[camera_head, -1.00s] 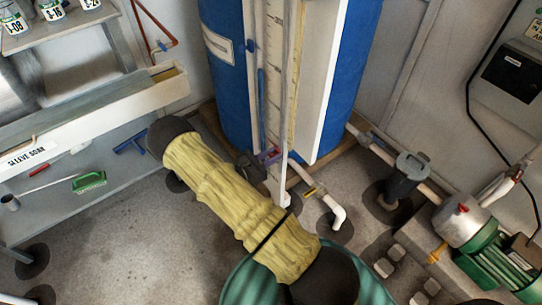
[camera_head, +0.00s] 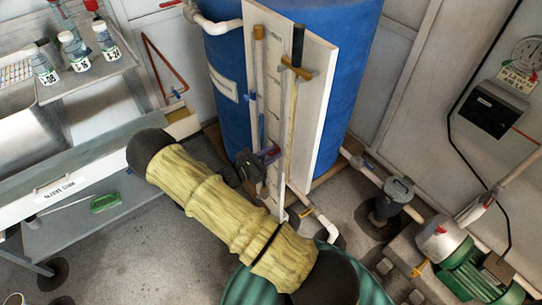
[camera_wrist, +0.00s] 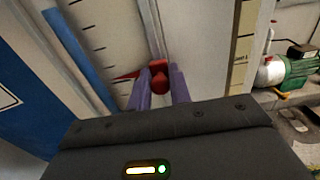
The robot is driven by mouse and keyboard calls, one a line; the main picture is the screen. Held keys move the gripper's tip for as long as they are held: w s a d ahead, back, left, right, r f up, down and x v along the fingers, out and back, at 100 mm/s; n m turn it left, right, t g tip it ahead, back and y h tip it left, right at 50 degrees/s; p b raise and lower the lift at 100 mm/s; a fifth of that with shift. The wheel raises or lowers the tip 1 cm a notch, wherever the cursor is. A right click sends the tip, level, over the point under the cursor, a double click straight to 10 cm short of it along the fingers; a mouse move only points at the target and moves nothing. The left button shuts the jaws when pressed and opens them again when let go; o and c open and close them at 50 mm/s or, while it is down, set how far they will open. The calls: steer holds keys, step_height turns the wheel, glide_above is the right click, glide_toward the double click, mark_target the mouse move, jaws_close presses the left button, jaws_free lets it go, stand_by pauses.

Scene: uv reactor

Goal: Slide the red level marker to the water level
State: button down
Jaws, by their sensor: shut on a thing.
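The red level marker (camera_wrist: 158,78) shows in the wrist view, with its red pointer reaching left over the white scale board (camera_wrist: 100,30). My gripper (camera_wrist: 160,90) has its purple fingers shut on the marker's red knob, beside a slim upright rail. The blue water column (camera_wrist: 75,45) stands left of the scale, and its top is higher up than the pointer. In the head view my gripper (camera_head: 268,153) is at the lower part of the board, and the blue water (camera_head: 262,128) shows just above it. The marker is too small to make out there.
A large blue tank (camera_head: 340,90) stands behind the board. White pipes (camera_head: 325,225) and a grey filter housing (camera_head: 390,200) are on the floor at right, with a green pump (camera_head: 470,270). A bench with bottles (camera_head: 75,50) is at left.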

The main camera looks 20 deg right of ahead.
mark_target(282, 128)
step_height(282, 128, up, 10)
steer(key=p, duration=0.6)
steer(key=shift+a+f, duration=0.1)
steer(key=shift+f, duration=0.15)
steer(key=c, duration=1.4)
jaws_free()
steer(key=s+a, duration=0.3)
steer(key=a, duration=1.4)
steer(key=shift+s, duration=0.15)
